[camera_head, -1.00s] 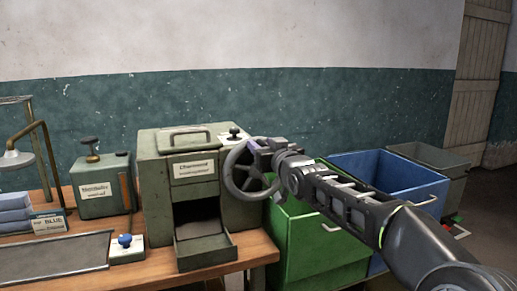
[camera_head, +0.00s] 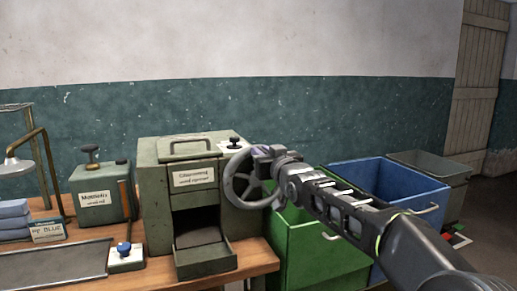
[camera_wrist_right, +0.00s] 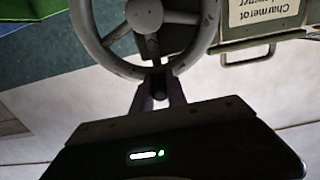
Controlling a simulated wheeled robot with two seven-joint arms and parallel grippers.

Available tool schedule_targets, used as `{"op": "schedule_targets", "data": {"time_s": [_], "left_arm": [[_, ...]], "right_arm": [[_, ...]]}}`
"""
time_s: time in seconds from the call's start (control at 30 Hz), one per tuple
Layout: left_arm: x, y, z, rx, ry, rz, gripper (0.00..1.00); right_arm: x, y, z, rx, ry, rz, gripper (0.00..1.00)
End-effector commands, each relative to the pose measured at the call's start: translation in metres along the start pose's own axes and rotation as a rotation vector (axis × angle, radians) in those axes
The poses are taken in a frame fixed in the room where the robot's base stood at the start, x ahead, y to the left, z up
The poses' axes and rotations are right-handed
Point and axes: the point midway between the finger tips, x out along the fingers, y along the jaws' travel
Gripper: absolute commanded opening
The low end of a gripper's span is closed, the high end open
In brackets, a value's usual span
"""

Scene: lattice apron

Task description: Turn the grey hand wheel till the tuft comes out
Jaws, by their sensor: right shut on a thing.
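The grey hand wheel (camera_head: 240,182) is on the right side of a green-grey metal machine (camera_head: 158,205) with a paper label. My right gripper (camera_head: 262,152) is at the upper right of the wheel's rim. In the right wrist view the wheel (camera_wrist_right: 209,30) fills the top, and my right gripper (camera_wrist_right: 158,80) is shut on its rim near a spoke. The machine's open tray (camera_head: 207,262) looks empty, with a dark opening above it; no tuft shows. My left gripper is out of view.
A green bin (camera_head: 318,255) and a blue bin (camera_head: 400,180) stand right of the table, under my right arm, with a grey bin (camera_head: 440,175) behind. Left are a small green box (camera_head: 97,203), a blue-knobbed white box (camera_head: 126,259) and a shallow tray (camera_head: 50,268).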

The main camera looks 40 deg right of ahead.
Motion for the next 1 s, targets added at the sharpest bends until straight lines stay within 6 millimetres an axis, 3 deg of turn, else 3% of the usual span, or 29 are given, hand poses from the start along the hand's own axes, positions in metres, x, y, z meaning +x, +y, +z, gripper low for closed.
{"op": "schedule_targets", "data": {"time_s": [0.37,0.43,0.53,1.0], "left_arm": [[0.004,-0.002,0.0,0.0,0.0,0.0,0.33],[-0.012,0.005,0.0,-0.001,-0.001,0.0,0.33],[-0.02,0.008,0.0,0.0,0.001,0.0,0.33],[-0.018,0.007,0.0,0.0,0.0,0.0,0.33]], "right_arm": [[0.0,0.016,0.003,0.001,0.004,-0.004,0.0],[0.0,0.025,-0.003,0.002,0.0,-0.001,0.0],[0.0,0.033,0.002,0.001,-0.001,0.0,0.0],[0.0,0.042,0.01,0.0,0.003,0.001,0.0]]}}
